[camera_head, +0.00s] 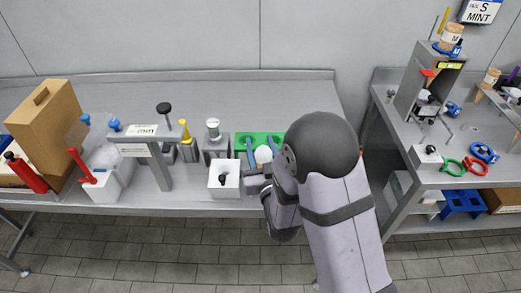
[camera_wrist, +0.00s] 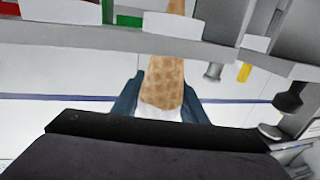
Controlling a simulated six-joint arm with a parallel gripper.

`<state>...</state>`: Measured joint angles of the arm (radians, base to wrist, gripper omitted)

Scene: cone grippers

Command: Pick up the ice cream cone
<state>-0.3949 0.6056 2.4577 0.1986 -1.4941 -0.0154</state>
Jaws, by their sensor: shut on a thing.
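The ice cream cone (camera_wrist: 168,83) shows in the wrist view as a brown waffle cone with white at its near, wide end. Its narrow tip points away, towards the top of the picture. The two blue fingers of my gripper (camera_wrist: 158,88) are on either side of the wide part, and my gripper is shut on the cone. In the head view the white ball of the cone (camera_head: 263,154) shows between the blue fingers of my gripper (camera_head: 261,144). The waffle part is hidden there. I cannot tell how far the cone is above the table.
A green surface (camera_head: 243,137) lies just behind the fingers on the metal table (camera_head: 306,112). A white open box (camera_head: 216,190) stands close on the left. A grey stand (camera_head: 159,171) is farther left. The table's back right is clear.

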